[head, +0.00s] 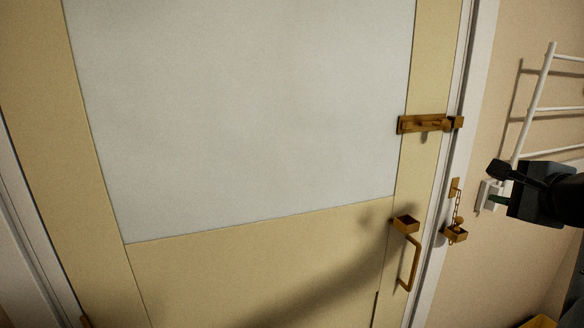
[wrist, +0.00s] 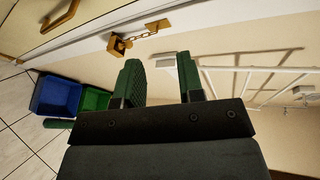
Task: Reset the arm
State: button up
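My gripper (head: 498,184) is at the right edge of the head view, in front of the wall to the right of the door frame. In the wrist view my gripper (wrist: 158,63) has its two green fingers spread apart. Nothing shows between them. A white wall plate (head: 487,196) is close behind the fingers in the head view. It also shows beyond the fingers in the wrist view (wrist: 166,62). Most of my arm is outside the head view.
A cream door (head: 260,275) with a pale panel fills the head view and looks closed. It has a brass bolt (head: 425,123), a handle (head: 411,262) and a chain (head: 459,205). A white rack (head: 532,105) is on the right wall. Blue (wrist: 55,96) and green (wrist: 95,99) bins stand on the tiles.

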jog(key=s+a+f+n+g+y, duration=0.1)
jog(key=a+f+n+g, duration=0.35)
jog(key=f, duration=0.55)
jog(key=a+f+n+g, duration=0.3)
jog(key=a+f+n, duration=0.2)
jog(key=f, duration=0.4)
jog(key=s+a+f+n+g, duration=0.1)
jog(key=s+a+f+n, duration=0.1)
jog(key=a+f+n, duration=0.3)
jog(key=s+a+f+n+g, duration=0.2)
jog(key=a+f+n, duration=0.4)
jog(key=a, duration=0.7)
jog(key=shift+s+a+f+n, duration=0.3)
jog(key=shift+s+n, duration=0.05)
jog(key=shift+n, duration=0.1)
